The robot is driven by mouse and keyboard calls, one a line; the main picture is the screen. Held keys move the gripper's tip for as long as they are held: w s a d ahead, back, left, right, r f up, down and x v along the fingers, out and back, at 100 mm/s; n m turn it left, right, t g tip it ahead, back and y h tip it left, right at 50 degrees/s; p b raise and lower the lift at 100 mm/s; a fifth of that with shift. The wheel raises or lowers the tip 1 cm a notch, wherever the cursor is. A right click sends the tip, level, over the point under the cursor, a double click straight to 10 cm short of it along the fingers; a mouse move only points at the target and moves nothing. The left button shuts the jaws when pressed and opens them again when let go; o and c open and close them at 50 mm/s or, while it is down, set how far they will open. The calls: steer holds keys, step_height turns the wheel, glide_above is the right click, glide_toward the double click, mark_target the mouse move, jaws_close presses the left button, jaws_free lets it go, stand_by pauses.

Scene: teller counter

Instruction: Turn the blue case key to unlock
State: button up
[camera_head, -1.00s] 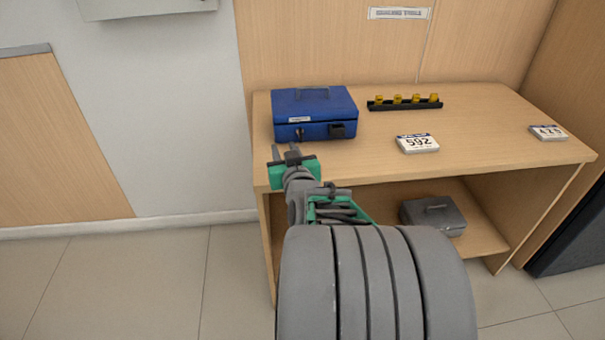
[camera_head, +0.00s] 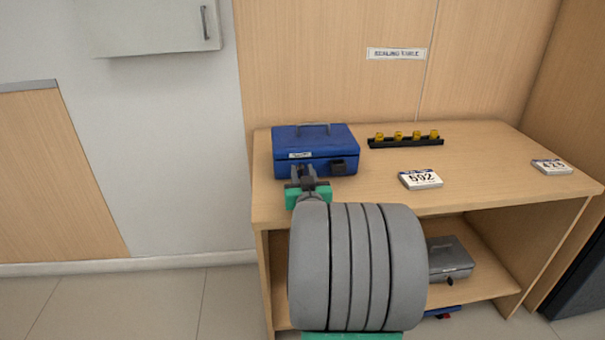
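The blue case (camera_head: 314,149) sits closed on the left part of the wooden counter, with a handle on its lid. A pale label and a dark latch (camera_head: 338,167) show on its front. My gripper (camera_head: 303,173) is at the left part of the case's front face, in front of the place where the key showed earlier. The key is now hidden behind the fingers. The fingers look close together, but whether they are shut on the key cannot be told.
A black rack with several yellow pieces (camera_head: 405,139) stands behind. Number cards 592 (camera_head: 420,179) and another (camera_head: 552,167) lie on the counter (camera_head: 480,165). A grey case (camera_head: 448,259) is on the shelf below. The counter between the blue case and the cards is clear.

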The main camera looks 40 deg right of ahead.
jaws_close()
steer(key=shift+m, duration=0.4)
steer(key=shift+s+d+f+m+b, duration=0.15)
steer(key=shift+m+b, duration=0.35)
steer(key=shift+m, duration=0.8)
steer(key=shift+s+d+r+m+b, duration=0.1)
steer(key=shift+m+b, duration=0.4)
steer(key=shift+m, duration=0.8)
steer(key=shift+o, duration=0.3)
jaws_free()
steer(key=v, duration=0.7)
steer(key=shift+s+a+f+p, duration=0.1)
steer(key=shift+s+a+p, duration=0.2)
steer(key=shift+p, duration=0.1)
